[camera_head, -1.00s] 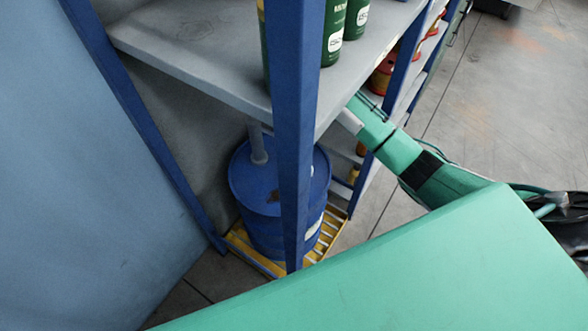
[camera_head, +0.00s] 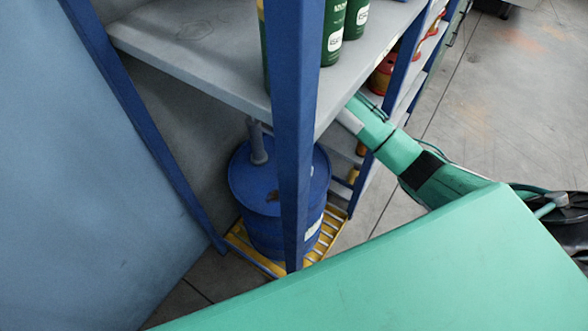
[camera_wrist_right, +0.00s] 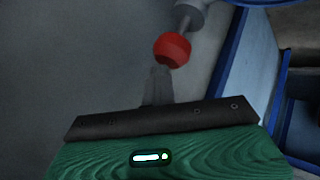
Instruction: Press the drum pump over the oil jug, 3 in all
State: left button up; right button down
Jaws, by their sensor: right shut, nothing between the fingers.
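The drum pump shows in the head view as a grey upright tube (camera_head: 257,145) on a blue drum (camera_head: 270,190) under the shelf. Its upper part is hidden by the shelf board. In the right wrist view a red ball knob (camera_wrist_right: 172,49) sits on a thin rod from a grey pump part (camera_wrist_right: 190,14). My right gripper (camera_wrist_right: 160,74) is shut and empty, its fingertips at the near side of the knob; I cannot tell whether they touch. In the head view that gripper is hidden behind the shelf. The oil jug and my left gripper are not in view.
A blue post (camera_head: 295,140) and the grey shelf board (camera_head: 190,50) stand between the head camera and the drum. Green containers (camera_head: 333,38) stand on the shelf. The drum rests on a yellow slatted base (camera_head: 327,238). Open floor (camera_head: 490,90) lies to the right.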

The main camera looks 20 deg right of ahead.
jog(key=shift+f, duration=0.6)
